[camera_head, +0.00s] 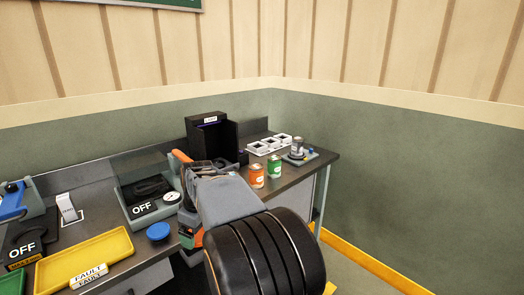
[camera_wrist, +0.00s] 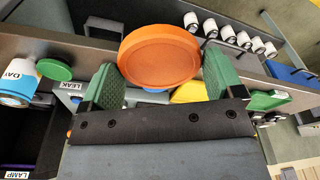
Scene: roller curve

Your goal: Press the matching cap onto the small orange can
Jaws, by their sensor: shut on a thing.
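The small orange can (camera_head: 257,177) stands upright on the dark bench, right of my gripper (camera_head: 193,163) in the head view. My gripper is shut on a round orange cap (camera_wrist: 158,57), seen large between its green finger pads in the wrist view. The cap's edge (camera_head: 180,156) also shows at the fingertips in the head view. The cap is held above the bench, apart from the can. A green can (camera_head: 274,167) stands just right of the orange one. My wrist and forearm hide part of the bench front.
A black box (camera_head: 208,137) stands behind my gripper. White frames (camera_head: 270,145) and a grey fixture (camera_head: 298,149) lie at the bench's right end. A blue cap (camera_head: 158,232), a yellow tray (camera_head: 84,262) and a clear-lidded case (camera_head: 147,190) lie to the left.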

